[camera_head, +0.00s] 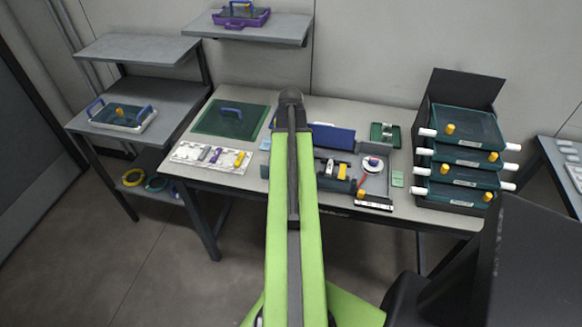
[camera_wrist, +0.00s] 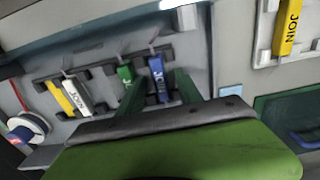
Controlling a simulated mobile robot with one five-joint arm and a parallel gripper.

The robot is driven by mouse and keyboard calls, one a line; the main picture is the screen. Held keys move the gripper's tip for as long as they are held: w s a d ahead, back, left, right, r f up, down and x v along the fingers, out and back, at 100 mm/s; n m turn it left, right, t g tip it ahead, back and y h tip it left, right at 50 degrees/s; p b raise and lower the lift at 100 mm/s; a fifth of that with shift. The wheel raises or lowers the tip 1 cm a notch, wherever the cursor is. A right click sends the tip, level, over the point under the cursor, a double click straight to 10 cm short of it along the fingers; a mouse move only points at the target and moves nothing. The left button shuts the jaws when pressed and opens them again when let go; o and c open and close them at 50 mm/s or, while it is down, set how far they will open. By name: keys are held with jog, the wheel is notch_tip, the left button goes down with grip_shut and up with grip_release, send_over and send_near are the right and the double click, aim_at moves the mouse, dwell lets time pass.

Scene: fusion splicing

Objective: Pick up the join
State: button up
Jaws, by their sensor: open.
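A yellow bar marked JOIN (camera_wrist: 287,28) lies in a pale tray at the top right of the wrist view. In the head view a yellow bar (camera_head: 240,159) lies at the right end of the white tray (camera_head: 181,152). My gripper (camera_wrist: 157,92) is open, its dark green fingers apart over a grey device with slots. A blue bar (camera_wrist: 158,78) shows between the fingers, and I cannot tell how far below. A green bar (camera_wrist: 125,75), a white bar (camera_wrist: 72,97) with blurred lettering and a yellow bar (camera_wrist: 59,97) sit to its left. My arm hides the gripper in the head view.
A green mat (camera_head: 215,122) with a blue handle lies behind the white tray. A spool (camera_head: 372,164) and small green tray (camera_head: 385,135) are right of my arm. A rack of dark green drawers (camera_head: 466,155) stands at the table's right end.

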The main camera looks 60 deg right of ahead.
jog(key=shift+r, duration=0.1)
grip_shut()
dwell(0.3)
notch_tip(320, 180, up, 5)
jog(key=p, duration=0.5)
jog(key=shift+r, duration=0.1)
jog(key=s+r+p, duration=0.5)
jog(key=s+p, duration=0.1)
jog(key=s, duration=0.5)
jog(key=shift+s+d+r, duration=0.35)
jog(key=shift+r, duration=0.05)
